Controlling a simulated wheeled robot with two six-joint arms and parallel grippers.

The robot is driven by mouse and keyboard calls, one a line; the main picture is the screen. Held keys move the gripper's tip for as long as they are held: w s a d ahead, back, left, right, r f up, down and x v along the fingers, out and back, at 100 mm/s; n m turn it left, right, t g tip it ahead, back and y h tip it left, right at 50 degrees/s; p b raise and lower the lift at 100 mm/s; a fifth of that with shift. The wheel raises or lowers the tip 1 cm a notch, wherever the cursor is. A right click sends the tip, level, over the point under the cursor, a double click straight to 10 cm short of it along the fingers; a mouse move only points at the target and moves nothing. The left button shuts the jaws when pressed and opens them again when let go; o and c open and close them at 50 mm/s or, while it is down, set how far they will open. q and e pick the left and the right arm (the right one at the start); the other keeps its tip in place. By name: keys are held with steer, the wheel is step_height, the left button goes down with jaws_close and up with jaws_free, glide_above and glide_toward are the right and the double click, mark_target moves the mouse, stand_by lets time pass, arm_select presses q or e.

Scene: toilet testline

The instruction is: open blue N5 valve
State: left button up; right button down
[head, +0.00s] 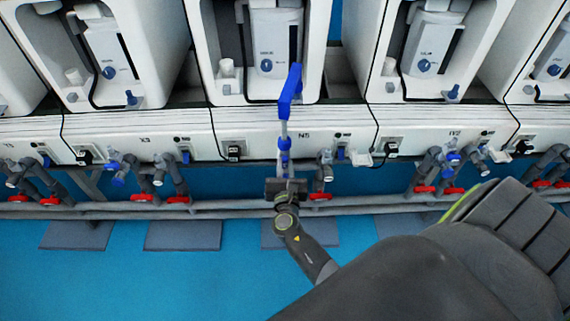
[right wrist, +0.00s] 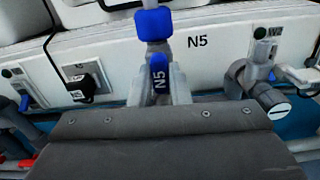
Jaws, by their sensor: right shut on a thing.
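The blue N5 valve handle (head: 285,144) is on a grey pipe in front of the panel lettered N5, at the centre of the head view. The lower part of the valve is hidden behind the gripper body. My left gripper is not in view.
A tall blue bent piece (head: 291,88) rises above the valve in front of a white unit. A grey tap (right wrist: 258,85) stands to the right. Red-handled valves (head: 321,196) sit along the low grey pipes (head: 230,207).

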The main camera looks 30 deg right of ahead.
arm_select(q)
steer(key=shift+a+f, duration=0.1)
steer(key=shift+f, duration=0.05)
arm_select(e)
steer(key=shift+n, duration=0.4)
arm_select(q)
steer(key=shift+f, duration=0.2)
arm_select(e)
steer(key=c, duration=1.6)
jaws_free()
steer(key=shift+c, duration=0.2)
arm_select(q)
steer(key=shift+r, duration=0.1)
